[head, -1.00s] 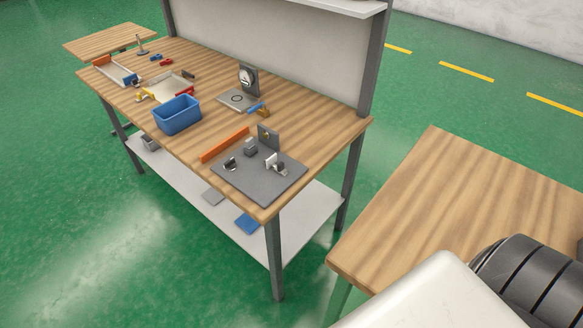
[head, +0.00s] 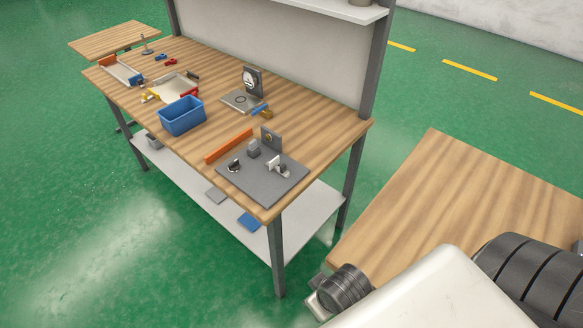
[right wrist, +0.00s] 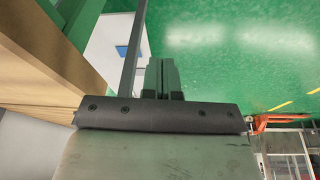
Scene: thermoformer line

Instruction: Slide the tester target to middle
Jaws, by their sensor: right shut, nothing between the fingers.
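A dial gauge on a dark upright plate (head: 252,80) stands behind a light grey plate with a ring mark (head: 240,100), towards the back of the workbench. A dark grey base plate (head: 262,190) lies at the bench's near right corner and bears a small grey block (head: 254,149), an upright plate (head: 271,139) and small clamps. I cannot tell which part is the tester target. My right gripper is shut and empty in the right wrist view (right wrist: 162,75), over green floor. In the head view, my right wrist is low by the side table, well away from the bench. My left gripper is not in view.
The wooden workbench (head: 325,135) also holds a blue bin (head: 181,116), an orange bar (head: 228,146) and trays at the far left. A wooden side table (head: 440,200) stands at right. Green floor lies open in front of the bench.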

